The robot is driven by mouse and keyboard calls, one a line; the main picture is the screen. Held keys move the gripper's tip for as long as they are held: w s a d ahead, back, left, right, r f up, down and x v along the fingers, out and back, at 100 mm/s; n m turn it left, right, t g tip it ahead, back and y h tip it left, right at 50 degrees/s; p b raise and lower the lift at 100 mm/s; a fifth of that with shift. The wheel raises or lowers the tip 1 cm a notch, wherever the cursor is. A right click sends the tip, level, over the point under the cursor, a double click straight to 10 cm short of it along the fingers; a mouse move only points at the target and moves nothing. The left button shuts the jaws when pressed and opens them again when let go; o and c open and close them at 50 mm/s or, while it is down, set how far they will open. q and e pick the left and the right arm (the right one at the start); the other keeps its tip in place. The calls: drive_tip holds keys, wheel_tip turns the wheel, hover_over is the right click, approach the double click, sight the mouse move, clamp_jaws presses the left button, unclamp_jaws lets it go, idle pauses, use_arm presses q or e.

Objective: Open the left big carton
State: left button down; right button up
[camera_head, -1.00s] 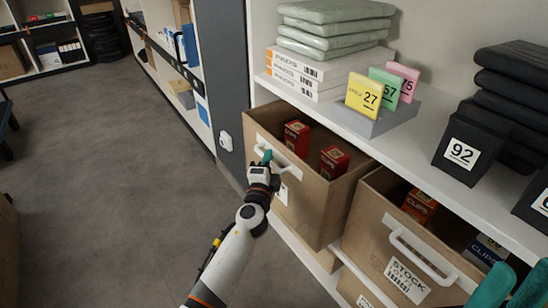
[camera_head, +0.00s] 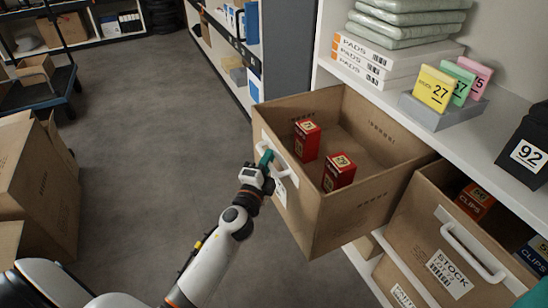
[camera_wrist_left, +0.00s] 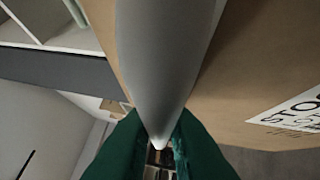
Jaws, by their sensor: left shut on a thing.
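The left big carton (camera_head: 330,215) is a brown open-topped box pulled well out from its shelf, with two red boxes (camera_head: 307,140) inside. Its white handle (camera_head: 279,157) is on the front face, beside a white label. My left gripper (camera_head: 265,158) is shut on this handle near its left end. In the left wrist view, the green fingers close around the pale handle (camera_wrist_left: 165,60), with the carton front (camera_wrist_left: 255,85) beside it. Only a teal bit of my right gripper (camera_head: 535,292) shows at the bottom right corner.
A second carton (camera_head: 432,230) with a handle sits in the shelf to the right. Pads and number cards stand on the white shelf (camera_head: 470,130) above. Brown boxes (camera_head: 35,180) and a dark cart (camera_head: 40,100) are at the left. Grey floor (camera_head: 160,140) lies clear between.

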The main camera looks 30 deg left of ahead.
use_arm(q)
drive_tip(key=shift+f, duration=0.1)
drive_tip(key=c, duration=1.5)
unclamp_jaws()
drive_tip(key=shift+o, duration=0.2)
drive_tip(key=shift+s, duration=0.1)
drive_tip(key=s+d+f+b, duration=0.1)
drive_tip(key=s, duration=1)
drive_tip(key=shift+s+d+f, duration=0.2)
drive_tip(key=shift+s+d, duration=0.05)
drive_tip(key=shift+s, duration=0.15)
